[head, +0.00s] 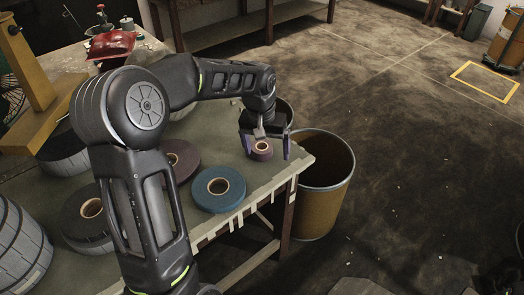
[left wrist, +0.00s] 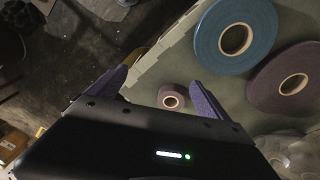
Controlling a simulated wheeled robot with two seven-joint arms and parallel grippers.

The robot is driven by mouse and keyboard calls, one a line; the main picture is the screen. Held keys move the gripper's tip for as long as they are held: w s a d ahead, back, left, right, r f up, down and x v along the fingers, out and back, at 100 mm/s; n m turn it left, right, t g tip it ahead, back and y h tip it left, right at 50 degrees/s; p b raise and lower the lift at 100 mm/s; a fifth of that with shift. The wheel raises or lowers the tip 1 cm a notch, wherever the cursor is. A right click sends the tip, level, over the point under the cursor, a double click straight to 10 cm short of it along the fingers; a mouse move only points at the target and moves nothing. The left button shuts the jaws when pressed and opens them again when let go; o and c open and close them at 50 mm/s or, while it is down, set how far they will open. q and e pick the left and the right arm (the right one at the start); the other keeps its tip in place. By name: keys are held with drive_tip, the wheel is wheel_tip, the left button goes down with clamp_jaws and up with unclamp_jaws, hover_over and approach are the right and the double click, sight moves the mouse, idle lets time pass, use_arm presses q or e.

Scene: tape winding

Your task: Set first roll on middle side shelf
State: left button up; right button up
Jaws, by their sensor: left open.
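A small purple-brown tape roll (head: 262,151) lies flat on the workbench (head: 236,178) near its right corner. My left gripper (head: 267,148) is open above it, with its fingers on either side of the roll. In the left wrist view the small roll (left wrist: 168,92) shows between the two purple fingertips (left wrist: 152,84), and a gap remains on the sides. No side shelf can be made out clearly.
A teal tape roll (head: 218,199), a dark purple roll (head: 186,161) and a black roll (head: 72,218) lie on the bench. A tan barrel (head: 322,205) stands just beyond the bench's right end. Open floor lies to the right.

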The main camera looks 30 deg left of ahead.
use_arm(q)
drive_tip(key=d+f+m+t+h, duration=0.1)
drive_tip(key=d+f+t+h, duration=0.2)
drive_tip(key=d+f, duration=1.25)
drive_tip(key=s+d+f+g, duration=0.1)
drive_tip(key=s+d+f, duration=0.2)
drive_tip(key=s, duration=0.5)
drive_tip(key=s+d+f+g, duration=0.1)
drive_tip(key=s+d+f, duration=0.3)
drive_tip(key=s+f, duration=0.2)
drive_tip(key=s+d+f+g+h, duration=0.1)
drive_tip(key=s+d+f, duration=0.3)
drive_tip(key=s, duration=0.5)
drive_tip(key=shift+s+d+f+m+g, duration=0.15)
drive_tip(key=shift+s+f+m+g, duration=0.3)
drive_tip(key=shift+f, duration=0.2)
drive_tip(key=shift+w, duration=0.1)
drive_tip(key=shift+c, duration=0.5)
